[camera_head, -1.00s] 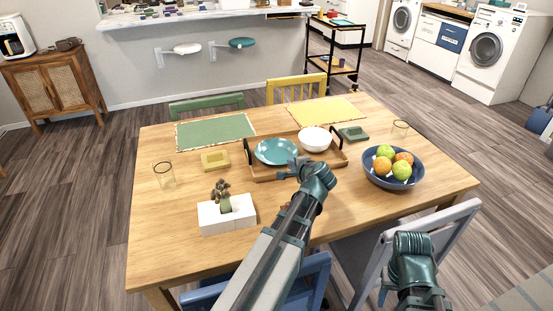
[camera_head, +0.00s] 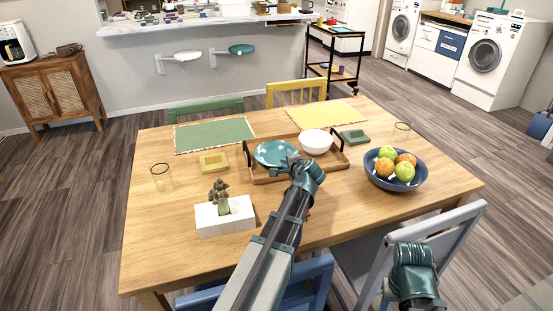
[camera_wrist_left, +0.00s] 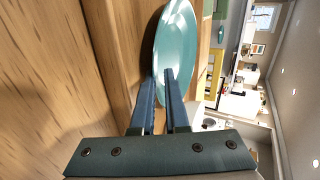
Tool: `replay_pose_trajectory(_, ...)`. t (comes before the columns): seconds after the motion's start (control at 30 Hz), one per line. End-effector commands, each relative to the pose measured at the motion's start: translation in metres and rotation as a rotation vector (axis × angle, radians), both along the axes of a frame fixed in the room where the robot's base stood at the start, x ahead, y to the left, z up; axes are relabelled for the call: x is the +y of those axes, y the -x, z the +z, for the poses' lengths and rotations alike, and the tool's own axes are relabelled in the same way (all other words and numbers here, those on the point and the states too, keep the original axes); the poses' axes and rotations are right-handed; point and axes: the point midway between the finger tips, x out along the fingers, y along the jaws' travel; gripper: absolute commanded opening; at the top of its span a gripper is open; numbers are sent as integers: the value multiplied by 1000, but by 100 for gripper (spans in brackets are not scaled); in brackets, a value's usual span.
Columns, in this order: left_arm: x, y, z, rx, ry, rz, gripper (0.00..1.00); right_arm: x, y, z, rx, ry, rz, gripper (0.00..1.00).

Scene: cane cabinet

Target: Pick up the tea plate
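The tea plate is a round teal plate (camera_head: 272,152) in the left part of the wooden tray (camera_head: 262,178), beside a white bowl (camera_head: 315,142). My left gripper (camera_head: 285,164) is at the plate's near right rim. In the left wrist view, its two fingers (camera_wrist_left: 161,90) are close together, one on each side of the rim of the plate (camera_wrist_left: 176,45). They look shut on it, though the contact is partly hidden. I see no clear lift of the plate. My right gripper (camera_head: 415,285) is low at the right, away from the table; its fingers cannot be made out.
A blue bowl of fruit (camera_head: 376,178) stands right of the tray. A white planter (camera_head: 225,220), a yellow box (camera_head: 214,163) and a glass (camera_head: 161,178) are on the left. A green box (camera_head: 354,137) lies behind the tray's right end. Chairs surround the table (camera_head: 175,255).

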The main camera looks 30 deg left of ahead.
Motion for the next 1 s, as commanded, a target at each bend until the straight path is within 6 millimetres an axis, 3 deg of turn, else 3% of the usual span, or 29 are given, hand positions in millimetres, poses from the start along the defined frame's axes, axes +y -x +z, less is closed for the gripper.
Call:
replay_pose_trajectory(0.07, 0, 0, 1, 0, 0, 0, 12, 0, 0, 1, 0, 0, 0, 50)
replay_pose_trajectory(0.13, 0, 0, 1, 0, 0, 0, 0, 0, 0, 1, 0, 0, 0, 50)
replay_pose_trajectory(1.0, -1, 0, 1, 0, 1, -1, 0, 0, 0, 1, 0, 0, 0, 50)
